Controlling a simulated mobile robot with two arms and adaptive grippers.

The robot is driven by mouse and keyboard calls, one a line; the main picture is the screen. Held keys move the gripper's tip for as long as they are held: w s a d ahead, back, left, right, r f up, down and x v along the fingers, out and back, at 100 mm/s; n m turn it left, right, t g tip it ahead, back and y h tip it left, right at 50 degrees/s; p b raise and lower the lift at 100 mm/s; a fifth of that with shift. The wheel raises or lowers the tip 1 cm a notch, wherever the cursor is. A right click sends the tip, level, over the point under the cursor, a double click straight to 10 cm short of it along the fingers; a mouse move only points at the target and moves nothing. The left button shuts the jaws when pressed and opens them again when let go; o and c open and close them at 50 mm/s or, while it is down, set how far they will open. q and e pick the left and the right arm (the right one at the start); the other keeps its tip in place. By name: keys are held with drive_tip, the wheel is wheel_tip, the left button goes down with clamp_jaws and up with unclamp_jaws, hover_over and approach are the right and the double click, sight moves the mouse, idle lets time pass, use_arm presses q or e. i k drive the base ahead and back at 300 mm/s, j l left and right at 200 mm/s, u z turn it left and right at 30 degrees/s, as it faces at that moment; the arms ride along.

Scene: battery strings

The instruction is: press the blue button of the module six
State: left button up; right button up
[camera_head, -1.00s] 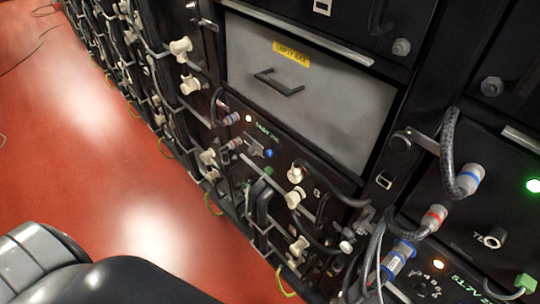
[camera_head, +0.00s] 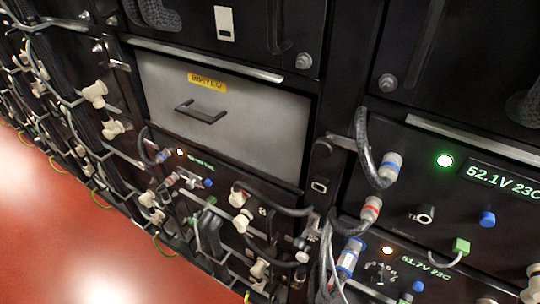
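Several battery modules with blue buttons are in view; I cannot read which one is module six. On the right, a module panel shows a green display (camera_head: 505,180) reading 52.1V 23C, a lit green lamp (camera_head: 444,160) and a round blue button (camera_head: 487,219). A smaller, farther module at centre left has a blue button (camera_head: 208,183). Neither of my grippers is in view.
Thick grey cables with blue-ringed (camera_head: 391,167) and red-ringed (camera_head: 370,209) connectors stick out left of the right modules. A grey drawer (camera_head: 250,118) with a black handle sits at centre. White connectors (camera_head: 238,197) protrude below it. Clear red floor (camera_head: 60,240) lies at lower left.

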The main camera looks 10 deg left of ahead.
sight(417, 286)
drive_tip(key=k+z, duration=0.1)
drive_tip(key=z, duration=1.1)
